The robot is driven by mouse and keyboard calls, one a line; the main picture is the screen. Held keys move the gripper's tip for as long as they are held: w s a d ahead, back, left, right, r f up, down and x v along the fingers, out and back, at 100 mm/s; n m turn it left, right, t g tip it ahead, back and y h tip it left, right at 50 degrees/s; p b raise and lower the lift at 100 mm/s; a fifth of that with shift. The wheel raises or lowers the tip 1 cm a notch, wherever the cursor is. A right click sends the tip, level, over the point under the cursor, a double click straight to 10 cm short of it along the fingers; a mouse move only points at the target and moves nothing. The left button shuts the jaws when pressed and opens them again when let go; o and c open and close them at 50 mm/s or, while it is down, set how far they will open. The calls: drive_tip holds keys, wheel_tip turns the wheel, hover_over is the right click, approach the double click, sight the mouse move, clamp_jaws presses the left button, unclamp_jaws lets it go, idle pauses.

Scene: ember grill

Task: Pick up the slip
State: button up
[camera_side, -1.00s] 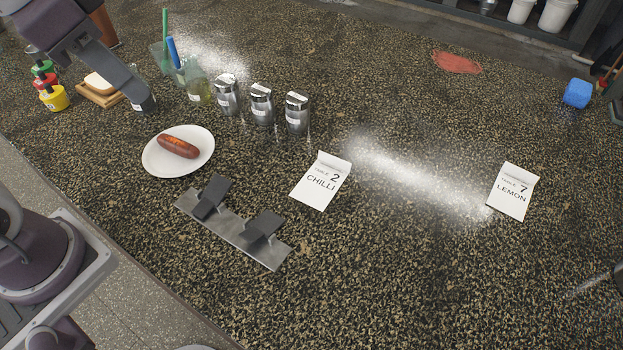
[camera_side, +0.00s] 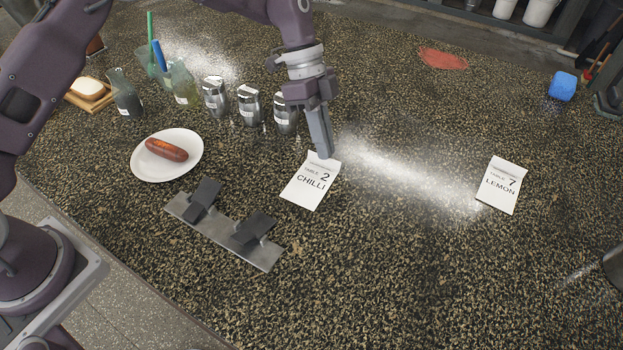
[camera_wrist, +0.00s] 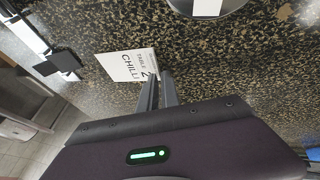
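Two white paper slips lie on the speckled counter. The slip marked "Table 2 CHILLI" (camera_side: 309,184) is near the middle, its far edge raised; it also shows in the wrist view (camera_wrist: 125,66). The slip marked "Table 7 LEMON" (camera_side: 501,188) lies to the right. My gripper (camera_side: 325,155) points down at the far edge of the CHILLI slip, its fingertips overlapping that edge in the side view. In the wrist view, the two fingers of my gripper (camera_wrist: 160,76) stand slightly apart beside the slip's edge. Whether they touch the paper I cannot tell.
A metal rack (camera_side: 224,234) with two dark clips lies in front left of the CHILLI slip. A plate (camera_side: 140,165) with a sausage (camera_side: 167,149) is further left. Metal shakers (camera_side: 249,105) stand close behind my gripper. The counter between the slips is clear.

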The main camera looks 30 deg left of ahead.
drive_tip(key=shift+x, duration=0.85)
drive_tip(key=shift+c, duration=0.2)
clamp_jaws()
idle(0.6)
wheel_tip(320, 180, up, 9)
drive_tip(key=s+a+f, duration=0.2)
drive_tip(key=a, duration=1.1)
drive_tip(key=shift+s+a+f, duration=0.1)
drive_tip(key=shift+s+f, duration=0.05)
drive_tip(key=shift+f, duration=0.9)
drive_tip(key=shift+s+a+f, duration=0.1)
drive_tip(key=shift+s+f, duration=0.05)
drive_tip(key=shift+f, duration=0.9)
drive_tip(key=shift+s+a+f, duration=0.1)
drive_tip(key=shift+s+f, duration=0.1)
drive_tip(key=shift+f, duration=0.85)
drive_tip(key=shift+s+f, duration=0.1)
drive_tip(key=shift+s, duration=1.95)
